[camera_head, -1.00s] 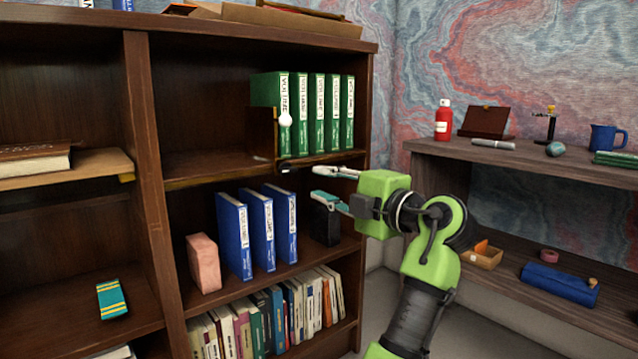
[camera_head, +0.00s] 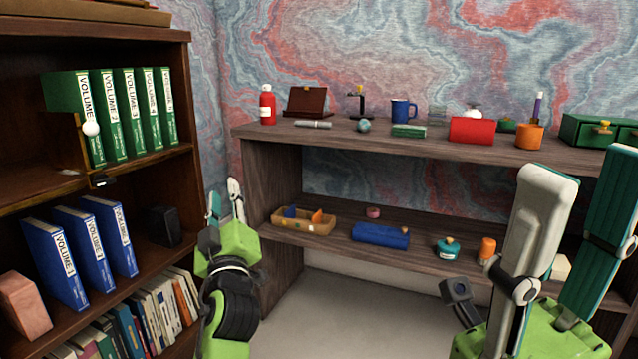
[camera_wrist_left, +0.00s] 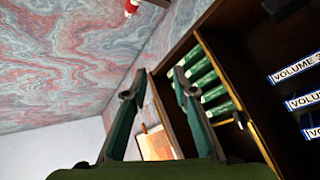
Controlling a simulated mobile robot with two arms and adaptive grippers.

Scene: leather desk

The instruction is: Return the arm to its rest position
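My left gripper (camera_head: 225,192) is raised with its fingers pointing up, in the gap between the dark bookcase (camera_head: 120,40) and the wooden shelf unit (camera_head: 265,150). Its two fingers are apart with nothing between them; the left wrist view also shows them apart and empty (camera_wrist_left: 158,82). My right gripper (camera_head: 588,165) stands close to the camera at the right, fingers up, spread wide and empty. It hides part of the shelf unit behind it.
Green volumes (camera_head: 122,112) and blue volumes (camera_head: 82,250) stand in the bookcase left of my left gripper. The shelf unit carries a red bottle (camera_head: 267,106), a blue mug (camera_head: 403,111), a red box (camera_head: 471,130) and a low open box (camera_head: 303,221). Clear floor (camera_head: 345,300) lies between my arms.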

